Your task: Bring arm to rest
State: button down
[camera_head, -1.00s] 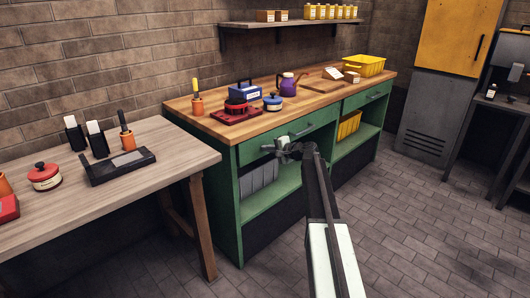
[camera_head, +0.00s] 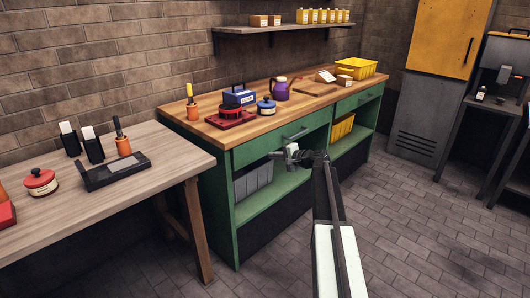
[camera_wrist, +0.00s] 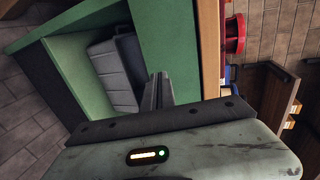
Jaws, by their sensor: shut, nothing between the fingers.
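My arm reaches forward from the bottom of the head view, its upper end bent left. My gripper (camera_head: 274,155) is in front of the green workbench (camera_head: 265,152), just below the drawer handle (camera_head: 296,133) in the picture. In the wrist view my gripper's fingers (camera_wrist: 159,92) are together, with nothing between them. Behind them are the open green shelf bay and grey bins (camera_wrist: 112,65). I cannot tell how far the fingers are from the bench front.
A wooden table (camera_head: 150,200) is at left. The tiled floor (camera_head: 410,230) to the right is clear.

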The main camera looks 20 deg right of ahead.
jog(key=p+v, duration=0.1)
jog(key=v, duration=0.5)
jog(key=shift+s+a+f, duration=0.1)
